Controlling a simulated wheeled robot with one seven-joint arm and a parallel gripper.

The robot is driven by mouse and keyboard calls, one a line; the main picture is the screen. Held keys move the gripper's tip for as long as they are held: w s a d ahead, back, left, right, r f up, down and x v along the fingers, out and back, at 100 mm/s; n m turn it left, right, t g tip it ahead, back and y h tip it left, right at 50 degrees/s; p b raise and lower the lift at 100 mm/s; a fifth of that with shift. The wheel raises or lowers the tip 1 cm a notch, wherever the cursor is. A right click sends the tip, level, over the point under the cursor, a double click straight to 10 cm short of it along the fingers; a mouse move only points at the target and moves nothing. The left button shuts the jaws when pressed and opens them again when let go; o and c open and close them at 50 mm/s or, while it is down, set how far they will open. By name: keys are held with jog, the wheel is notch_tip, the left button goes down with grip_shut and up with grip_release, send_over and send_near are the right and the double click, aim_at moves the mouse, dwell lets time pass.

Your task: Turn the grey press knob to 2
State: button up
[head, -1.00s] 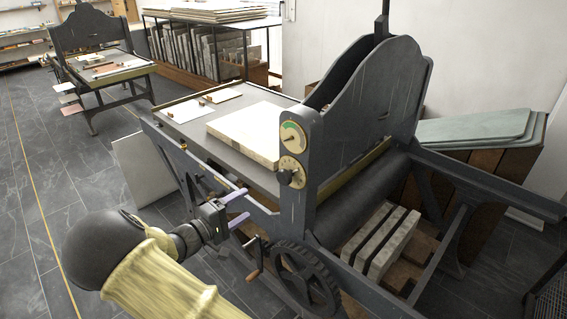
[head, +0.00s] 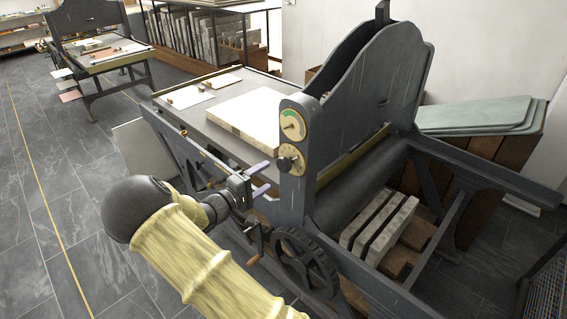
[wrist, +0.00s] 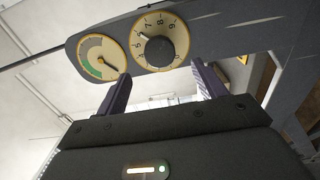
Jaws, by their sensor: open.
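The grey press knob (head: 285,164) sits at the centre of a cream numbered dial (head: 297,153) on the press's upright side post. In the wrist view the dark knob (wrist: 158,50) shows on its dial, with figures such as 6, 7, 8 and 9 around it; I cannot tell its exact setting. My gripper (head: 266,179) is open and empty, close to the left of the knob in the head view. In the wrist view its two purple fingers (wrist: 159,74) are spread wide, one to each side below the dial, and apart from the knob.
A gauge with a green arc (head: 292,124) is just above the dial. A pale stone slab (head: 250,118) lies on the press bed. Below the dial are a spoked wheel (head: 303,262) and a crank handle (head: 255,259). A second press (head: 95,50) stands at the back left.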

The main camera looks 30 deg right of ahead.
aim_at(281, 167)
jog(key=p+x, duration=0.1)
jog(key=x, duration=0.8)
jog(key=shift+p, duration=0.4)
jog(key=c, duration=1)
jog(key=shift+o, duration=0.2)
